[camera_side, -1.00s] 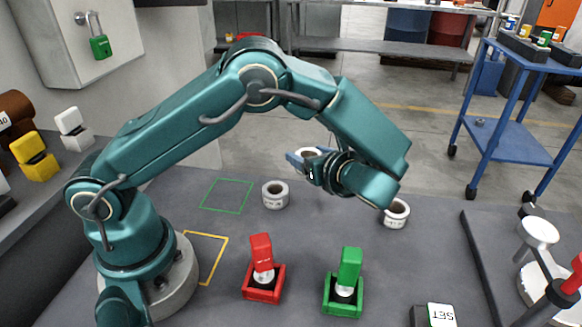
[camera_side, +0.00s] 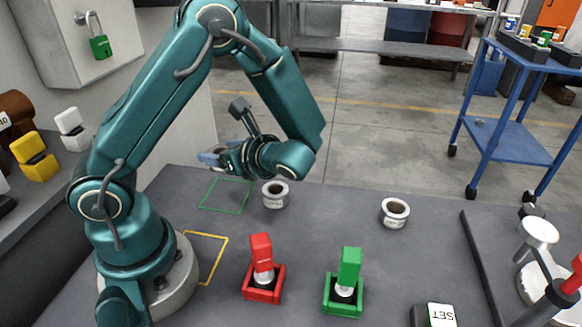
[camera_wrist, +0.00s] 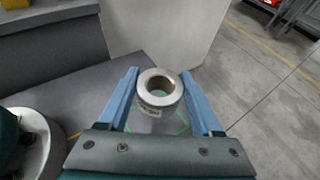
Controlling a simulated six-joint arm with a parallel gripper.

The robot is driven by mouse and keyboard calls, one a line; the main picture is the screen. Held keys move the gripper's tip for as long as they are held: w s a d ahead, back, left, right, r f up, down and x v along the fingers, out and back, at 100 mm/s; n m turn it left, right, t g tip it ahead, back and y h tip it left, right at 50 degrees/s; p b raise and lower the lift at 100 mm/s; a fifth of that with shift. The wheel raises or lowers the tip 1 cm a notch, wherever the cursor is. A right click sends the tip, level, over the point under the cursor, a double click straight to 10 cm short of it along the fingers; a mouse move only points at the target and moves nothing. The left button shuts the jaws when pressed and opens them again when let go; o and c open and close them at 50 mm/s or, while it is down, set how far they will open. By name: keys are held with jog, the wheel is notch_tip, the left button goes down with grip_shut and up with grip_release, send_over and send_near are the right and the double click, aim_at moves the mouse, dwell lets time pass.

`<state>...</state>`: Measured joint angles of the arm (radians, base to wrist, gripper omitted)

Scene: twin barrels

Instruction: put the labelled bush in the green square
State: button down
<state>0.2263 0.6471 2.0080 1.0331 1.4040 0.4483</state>
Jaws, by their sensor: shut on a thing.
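My gripper (camera_side: 212,156) is shut on a grey ring-shaped bush (camera_wrist: 158,92), which sits between the blue fingers (camera_wrist: 122,98) in the wrist view. A label shows faintly on its side. In the side view the held bush is mostly hidden by the fingers and wrist. The gripper is raised above the table, over the far part of the green square (camera_side: 222,208) as seen from the side. The square is an outline on the table and looks empty. A second bush (camera_side: 275,202) stands just right of the square. A third bush (camera_side: 395,219) stands farther right.
A yellow outline (camera_side: 222,252) lies near my base. A red block on a red stand (camera_side: 263,295) and a green block on a green stand (camera_side: 343,308) stand at the front. A grey wall (camera_side: 160,110) rises behind the table's left side.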

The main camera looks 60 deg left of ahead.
aim_at(227, 195)
jog(key=shift+s+a+f, duration=0.1)
jog(key=shift+a+f, duration=0.05)
jog(key=shift+f, duration=3.75)
jog(key=shift+f, duration=0.2)
jog(key=shift+c, duration=0.3)
grip_release()
